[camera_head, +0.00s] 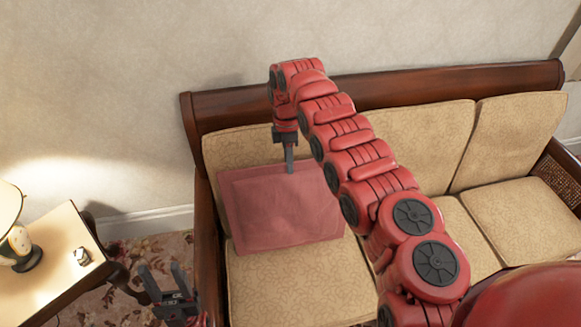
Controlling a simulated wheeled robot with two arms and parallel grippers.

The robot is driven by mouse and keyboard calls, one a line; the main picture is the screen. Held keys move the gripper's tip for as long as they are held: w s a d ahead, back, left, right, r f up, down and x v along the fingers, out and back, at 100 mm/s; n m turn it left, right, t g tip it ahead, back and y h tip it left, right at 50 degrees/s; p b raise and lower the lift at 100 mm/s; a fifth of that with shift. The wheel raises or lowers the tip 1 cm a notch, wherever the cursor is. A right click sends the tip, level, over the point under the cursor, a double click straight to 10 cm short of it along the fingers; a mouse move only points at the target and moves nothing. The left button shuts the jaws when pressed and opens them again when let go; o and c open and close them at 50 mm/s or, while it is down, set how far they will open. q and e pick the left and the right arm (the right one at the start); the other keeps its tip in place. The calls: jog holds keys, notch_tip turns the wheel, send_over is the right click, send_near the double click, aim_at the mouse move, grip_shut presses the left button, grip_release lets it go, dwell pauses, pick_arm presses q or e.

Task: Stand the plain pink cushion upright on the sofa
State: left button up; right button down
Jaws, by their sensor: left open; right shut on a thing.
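The plain pink cushion (275,212) is at the left end of the sofa (276,291). It leans against the beige back cushion, with its lower edge on or near the seat. My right arm reaches over from the right, and my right gripper (289,168) points down at the cushion's top edge, shut on it. The far finger and the cushion's back side are hidden. My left gripper (165,284) is low at the bottom left, in front of the sofa's left armrest, with its fingers apart and empty.
A side table (45,270) stands left of the sofa, with a lamp (14,232) and a small white object (82,256) on it. The sofa's wooden armrest (208,250) lies beside the cushion. The seats at right are clear. A patterned rug covers the floor.

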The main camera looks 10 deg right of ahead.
jog(key=c, duration=0.8)
grip_release()
jog(key=shift+r, duration=0.15)
jog(key=shift+r+p, duration=0.75)
jog(key=shift+r, duration=1.6)
jog(key=shift+r+p, duration=1.1)
jog(key=shift+r, duration=1.5)
